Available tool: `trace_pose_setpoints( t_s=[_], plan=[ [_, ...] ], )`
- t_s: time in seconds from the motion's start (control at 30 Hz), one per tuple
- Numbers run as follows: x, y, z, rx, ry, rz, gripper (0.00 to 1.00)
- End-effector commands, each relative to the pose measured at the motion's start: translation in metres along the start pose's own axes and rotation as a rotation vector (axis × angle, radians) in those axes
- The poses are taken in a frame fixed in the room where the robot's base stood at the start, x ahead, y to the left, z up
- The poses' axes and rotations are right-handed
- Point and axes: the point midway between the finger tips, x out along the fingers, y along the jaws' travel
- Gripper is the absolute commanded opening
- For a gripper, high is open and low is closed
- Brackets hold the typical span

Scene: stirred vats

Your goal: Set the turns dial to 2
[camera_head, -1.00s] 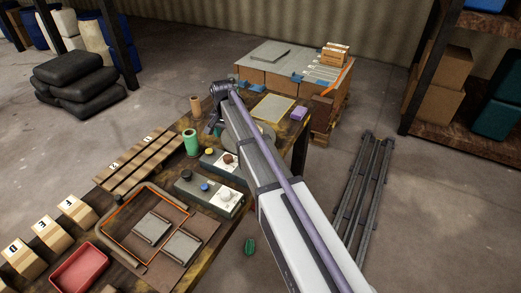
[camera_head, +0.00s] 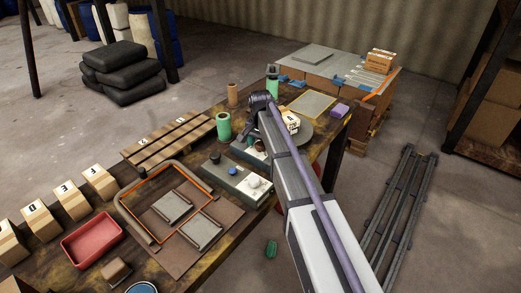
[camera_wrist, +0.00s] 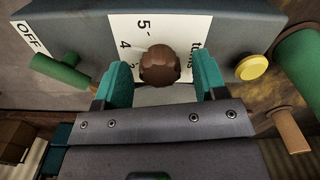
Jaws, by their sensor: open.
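The turns dial is a brown rounded knob (camera_wrist: 160,68) on a white plate (camera_wrist: 122,28) lettered "turns", with 4 and 5 showing in the wrist view. The other digits and any pointer mark are hidden or unclear. My gripper (camera_wrist: 162,78) is open, with one teal finger on each side of the knob and a visible gap on both sides. I cannot tell how deep the fingertips reach. In the head view my gripper (camera_head: 258,128) is over the grey control box, and the arm hides much of it.
A green handle (camera_wrist: 60,70) near OFF and a yellow button (camera_wrist: 252,67) flank the dial. A green cylinder (camera_wrist: 303,58) and a brown one (camera_wrist: 289,130) stand close by. A second box (camera_head: 236,180) with a white knob sits nearer in the head view.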

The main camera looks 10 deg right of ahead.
Motion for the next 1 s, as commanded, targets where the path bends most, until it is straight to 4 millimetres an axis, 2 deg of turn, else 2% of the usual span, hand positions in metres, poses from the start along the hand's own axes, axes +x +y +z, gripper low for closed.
trace_pose_setpoints(
  t_s=[0.13,0.63,1.0],
  plan=[
    [-0.0020,0.0000,0.0000,0.000,0.000,0.000,0.64],
    [-0.0019,0.0000,0.0000,0.000,0.000,0.000,0.16],
    [-0.0018,0.0001,0.0001,-0.051,0.000,0.000,0.16]
  ],
)
